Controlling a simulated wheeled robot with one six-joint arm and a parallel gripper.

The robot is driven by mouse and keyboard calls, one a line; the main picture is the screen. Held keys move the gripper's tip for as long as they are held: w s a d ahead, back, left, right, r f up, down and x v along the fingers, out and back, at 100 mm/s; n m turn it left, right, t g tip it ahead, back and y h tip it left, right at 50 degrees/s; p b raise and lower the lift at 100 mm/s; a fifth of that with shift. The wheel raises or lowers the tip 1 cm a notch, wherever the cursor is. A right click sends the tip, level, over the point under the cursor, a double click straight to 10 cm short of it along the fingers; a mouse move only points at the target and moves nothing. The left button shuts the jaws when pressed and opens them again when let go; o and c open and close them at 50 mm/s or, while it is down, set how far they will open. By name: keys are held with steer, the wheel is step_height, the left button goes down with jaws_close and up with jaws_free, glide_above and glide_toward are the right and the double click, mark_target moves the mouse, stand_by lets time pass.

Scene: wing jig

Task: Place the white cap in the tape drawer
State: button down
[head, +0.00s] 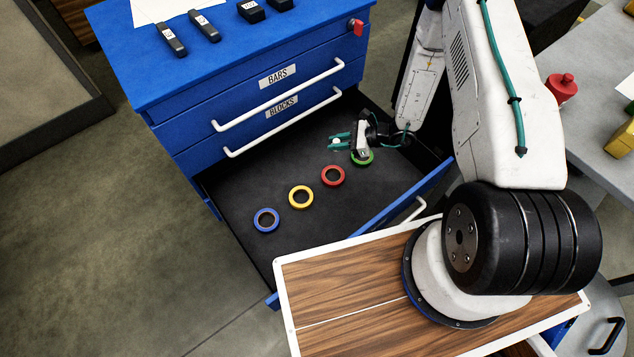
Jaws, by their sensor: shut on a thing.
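The bottom drawer (270,172) of the blue cabinet stands open, with a dark lining. A row of tape rolls lies in it: blue (266,220), yellow (301,197), red (333,176) and green (362,158). My gripper (339,142), with teal fingers, is over the drawer's far right part, near the green and red rolls. It is shut on the small white cap (336,142), which shows between the fingers. The cap is mostly hidden by the fingers, and its height above the drawer floor is hard to tell.
The closed BARS (277,76) and BLOCKS (282,110) drawers are above the open one, with white handles. Black bars (171,40) lie on the cabinet top. A grey table (590,110) at the right holds a red object (561,87).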

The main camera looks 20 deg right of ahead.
steer(key=s+f+n+g+y, duration=0.1)
steer(key=s+f+n+g, duration=0.4)
steer(key=s+f, duration=0.5)
glide_above(340, 200)
step_height(340, 200, down, 6)
steer(key=shift+f, duration=2.35)
steer(key=shift+f, duration=0.1)
steer(key=c, duration=1.3)
jaws_free()
steer(key=shift+o, duration=0.2)
